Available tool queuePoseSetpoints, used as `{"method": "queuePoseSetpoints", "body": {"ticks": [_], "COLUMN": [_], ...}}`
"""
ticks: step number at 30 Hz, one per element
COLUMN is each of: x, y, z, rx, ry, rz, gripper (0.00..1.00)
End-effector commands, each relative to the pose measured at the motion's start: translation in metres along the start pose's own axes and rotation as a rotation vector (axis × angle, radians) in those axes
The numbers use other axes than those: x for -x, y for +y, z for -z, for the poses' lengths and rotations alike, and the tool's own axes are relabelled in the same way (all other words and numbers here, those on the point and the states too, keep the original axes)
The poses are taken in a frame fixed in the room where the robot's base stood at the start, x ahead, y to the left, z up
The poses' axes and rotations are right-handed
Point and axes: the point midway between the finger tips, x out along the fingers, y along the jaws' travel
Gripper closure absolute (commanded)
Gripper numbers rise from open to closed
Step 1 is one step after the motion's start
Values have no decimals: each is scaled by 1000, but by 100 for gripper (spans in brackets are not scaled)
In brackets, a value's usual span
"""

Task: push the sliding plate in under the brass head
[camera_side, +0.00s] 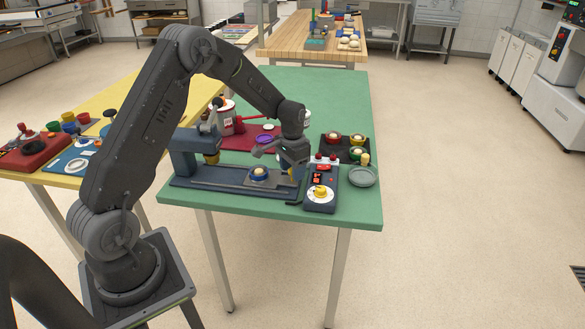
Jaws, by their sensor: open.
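The sliding plate (276,181) sits at the right part of a long dark blue base (200,183) with a slot or rail along it. A blue ring-shaped dish with a pale round piece (258,173) is on the plate. The brass head (211,158) hangs from a blue press frame (184,152) over the left part of the base. The plate is to the right of the head, clear of it. My gripper (291,174) is open, low at the plate's right end. Its fingertips are partly hidden, and I cannot tell whether they touch the plate.
A control box (321,188) with a red display and yellow knob stands just right of my gripper.

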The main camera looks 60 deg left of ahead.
Motion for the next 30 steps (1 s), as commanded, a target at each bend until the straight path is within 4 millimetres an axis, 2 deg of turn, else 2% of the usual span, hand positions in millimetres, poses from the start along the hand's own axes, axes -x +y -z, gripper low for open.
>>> {"method": "queuePoseSetpoints", "body": {"ticks": [2,18,26,30], "x": [0,1,1,1], "y": [0,0,-4,-24], "z": [0,0,-3,-21], "rx": [0,0,2,6], "ry": [0,1,1,1], "rz": [0,0,0,0], "gripper": [50,100,100,100]}}
